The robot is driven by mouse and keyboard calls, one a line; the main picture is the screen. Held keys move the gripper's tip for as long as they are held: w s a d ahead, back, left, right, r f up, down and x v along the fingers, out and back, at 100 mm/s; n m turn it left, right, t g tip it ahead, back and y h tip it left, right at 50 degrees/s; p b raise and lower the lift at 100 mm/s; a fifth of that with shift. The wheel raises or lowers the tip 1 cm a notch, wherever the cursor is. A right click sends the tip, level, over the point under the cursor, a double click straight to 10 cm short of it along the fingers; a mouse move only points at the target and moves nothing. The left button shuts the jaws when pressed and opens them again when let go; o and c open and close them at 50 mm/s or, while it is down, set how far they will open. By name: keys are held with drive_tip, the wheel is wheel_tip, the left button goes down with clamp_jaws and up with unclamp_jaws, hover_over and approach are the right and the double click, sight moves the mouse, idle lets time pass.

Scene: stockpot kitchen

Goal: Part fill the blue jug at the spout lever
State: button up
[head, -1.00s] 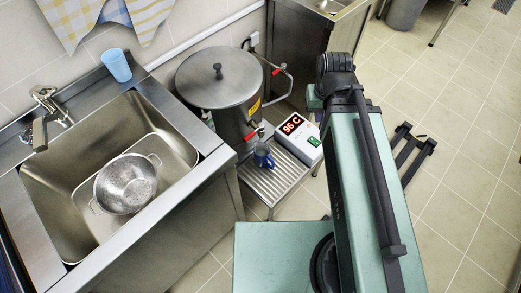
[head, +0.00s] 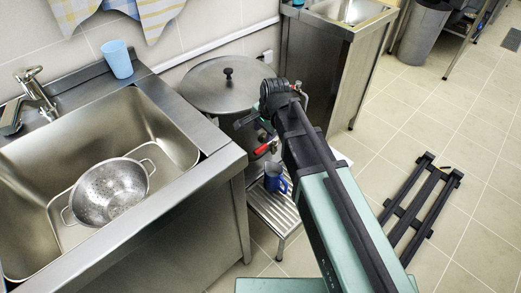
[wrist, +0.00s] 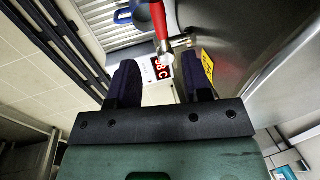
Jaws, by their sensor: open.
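The blue jug (head: 275,178) stands upright on a slatted metal stand (head: 268,208), below the front of the stockpot (head: 215,92). The red spout lever (head: 265,149) is on the pot's front, just above and left of the jug. In the wrist view, the red lever (wrist: 160,28) shows beyond my gripper (wrist: 160,64), roughly in line with the gap between its fingers. My gripper is open with nothing held. Part of the blue jug (wrist: 130,14) shows at the top of that view. My arm covers part of the pot's right side in the head view. The jug's contents cannot be seen.
A red temperature display (wrist: 157,70) is close behind the fingers in the wrist view. The sink (head: 110,150) with a metal colander (head: 108,192) is at left. A light blue cup (head: 117,58) stands on its back ledge.

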sight(260, 148)
drive_tip(key=f+b, duration=0.3)
drive_tip(key=w+a+f+b, duration=0.1)
drive_tip(key=f+b, duration=0.4)
drive_tip(key=f, duration=0.2)
drive_tip(key=shift+w+a+b, duration=0.15)
drive_tip(key=shift+w+b, duration=0.05)
drive_tip(key=shift+b, duration=0.2)
drive_tip(key=shift+r, duration=0.2)
drive_tip(key=shift+c, duration=0.3)
clamp_jaws()
